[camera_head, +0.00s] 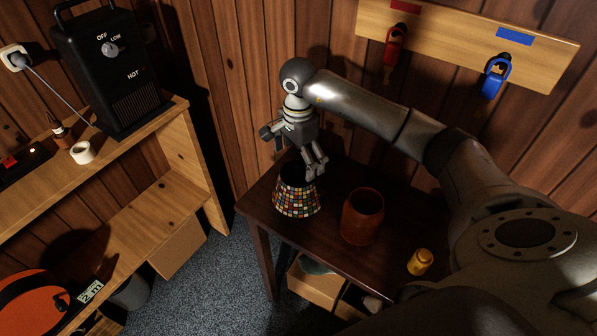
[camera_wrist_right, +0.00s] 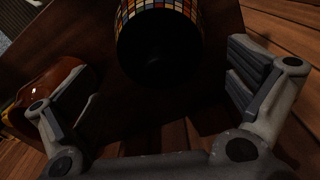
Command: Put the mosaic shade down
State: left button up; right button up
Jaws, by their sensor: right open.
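The mosaic shade (camera_head: 297,199), a cone of small multicoloured tiles, stands upright on the dark wooden table (camera_head: 320,238), near its left corner. My right gripper (camera_head: 315,170) is just above the shade's top and slightly to its right, pointing down. In the right wrist view its two fingers are spread wide apart, and the shade (camera_wrist_right: 188,10) shows beyond them at the top middle with its dark round opening. Nothing is held between the fingers. My left gripper is not in view.
A reddish-brown pot (camera_head: 362,218) stands right of the shade, with a small yellow jar (camera_head: 420,262) beyond it. A wall board (camera_head: 455,38) holds a red and a blue clip. A wooden shelf (camera_head: 150,130) with a black heater (camera_head: 112,75) stands at left.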

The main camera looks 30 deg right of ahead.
notch_tip(320, 180, up, 7)
jog(key=shift+b, duration=0.6)
